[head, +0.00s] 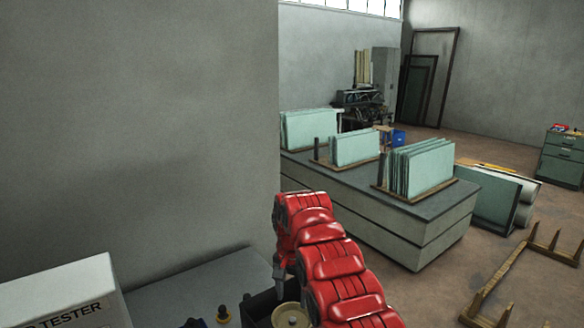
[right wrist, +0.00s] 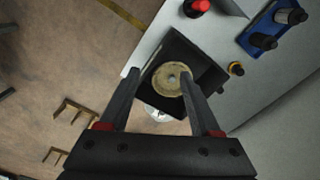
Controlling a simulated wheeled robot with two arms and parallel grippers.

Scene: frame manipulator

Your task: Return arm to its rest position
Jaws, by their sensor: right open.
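My right arm (head: 330,260) is red and reaches in from the lower right of the head view. Its gripper (head: 280,278) points down over the bench, partly hidden by the arm. In the right wrist view the right gripper (right wrist: 160,72) is open, its two dark fingers apart. Below and between them a round tan disc (right wrist: 165,88) with a centre hole lies in a black tray (right wrist: 205,72). I cannot tell how far the fingers are above the disc. The disc (head: 290,317) also shows at the bottom of the head view. My left gripper is not in view.
Beyond is a counter (head: 400,220) with glass panes (head: 420,168). A wooden frame (head: 510,275) lies on the floor at right.

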